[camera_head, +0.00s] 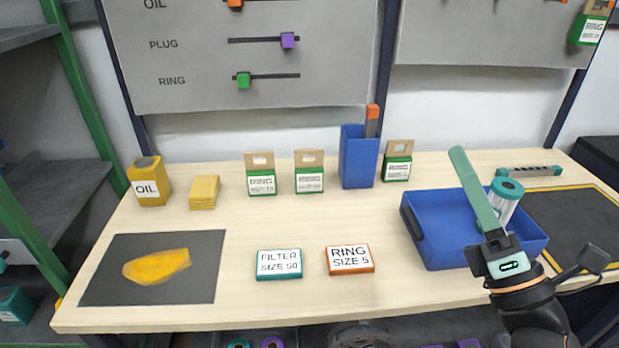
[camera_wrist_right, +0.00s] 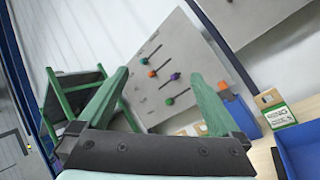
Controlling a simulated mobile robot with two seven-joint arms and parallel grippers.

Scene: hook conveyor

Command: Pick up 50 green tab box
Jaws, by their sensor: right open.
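Several boxes with green fronts, white labels and tan holed tabs are in the head view. A left one (camera_head: 262,177) and a middle one (camera_head: 309,175) stand side by side at the back of the table. A third (camera_head: 397,163) stands right of the blue bin. Their label numbers are too small to read surely. My right gripper (camera_head: 459,152) is above the blue tray, right of these boxes. Its two fingers are apart and empty in the right wrist view (camera_wrist_right: 158,82), where a green tab box (camera_wrist_right: 273,108) shows at the right. My left gripper is out of view.
The blue tray (camera_head: 425,258) holds a teal-capped clear cylinder (camera_head: 505,200). A tall blue bin (camera_head: 357,160) stands between the boxes. An OIL can (camera_head: 149,185), a yellow block (camera_head: 203,192) and two label plates lie left and front. Another green tab box (camera_head: 590,28) hangs at upper right.

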